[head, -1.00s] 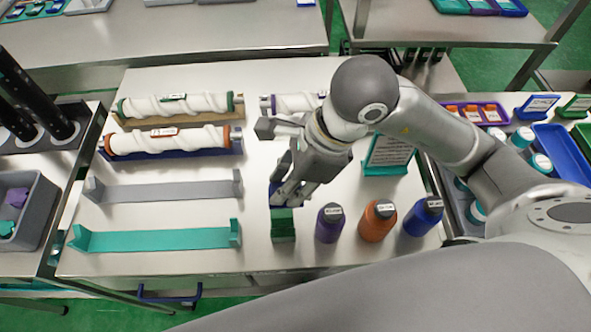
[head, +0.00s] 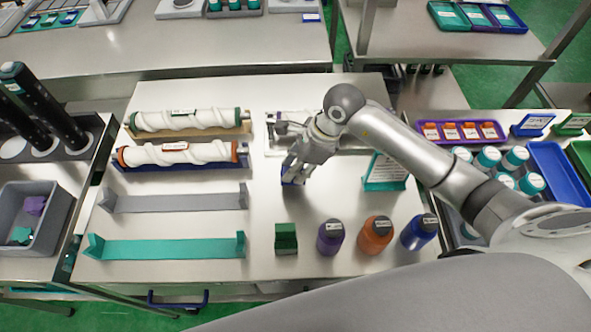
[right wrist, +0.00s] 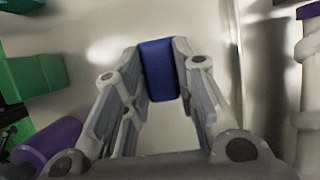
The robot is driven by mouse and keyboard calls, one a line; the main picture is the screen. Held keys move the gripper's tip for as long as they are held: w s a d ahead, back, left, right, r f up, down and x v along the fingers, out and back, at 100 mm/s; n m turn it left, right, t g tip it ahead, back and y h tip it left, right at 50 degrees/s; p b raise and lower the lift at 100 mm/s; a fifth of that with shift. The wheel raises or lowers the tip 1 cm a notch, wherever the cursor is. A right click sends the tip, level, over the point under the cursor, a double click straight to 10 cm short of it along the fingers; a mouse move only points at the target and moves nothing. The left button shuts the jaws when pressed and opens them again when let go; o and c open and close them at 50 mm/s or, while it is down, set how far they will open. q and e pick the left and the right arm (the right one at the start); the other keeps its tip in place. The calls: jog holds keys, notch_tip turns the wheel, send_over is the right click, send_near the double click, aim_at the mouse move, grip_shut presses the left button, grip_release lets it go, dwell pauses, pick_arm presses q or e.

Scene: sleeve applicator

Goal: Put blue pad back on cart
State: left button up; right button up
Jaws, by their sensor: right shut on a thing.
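My right gripper (head: 293,171) is shut on the blue pad (right wrist: 158,72), which stands upright between its fingertips in the right wrist view. In the head view the pad (head: 291,182) shows only as a small dark-blue patch under the fingers, over the middle of the steel cart top (head: 215,220). I cannot tell whether its lower edge touches the surface. A green block (head: 286,238) stands on the cart nearer to me, apart from the pad. My left gripper is not in view.
Purple (head: 330,237), orange (head: 375,237) and blue (head: 419,232) bottles stand right of the green block. Rollers on stands (head: 180,153), a grey bracket (head: 175,198) and a teal bracket (head: 165,247) lie left. A teal sign (head: 384,172) stands right of the gripper. Bare steel surrounds the gripper.

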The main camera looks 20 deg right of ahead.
jog(key=shift+s+f+p, duration=0.15)
jog(key=shift+f+p, duration=0.25)
jog(key=shift+f, duration=0.85)
jog(key=o, duration=0.9)
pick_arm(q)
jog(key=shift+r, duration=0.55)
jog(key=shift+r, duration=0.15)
pick_arm(e)
jog(key=shift+r, duration=0.1)
jog(key=shift+r, duration=0.2)
pick_arm(q)
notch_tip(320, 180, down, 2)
jog(key=b, duration=0.2)
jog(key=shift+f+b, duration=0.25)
jog(key=shift+b, duration=0.05)
pick_arm(e)
jog(key=v, duration=1.1)
jog(key=shift+d+r, duration=0.25)
jog(key=shift+r, duration=0.05)
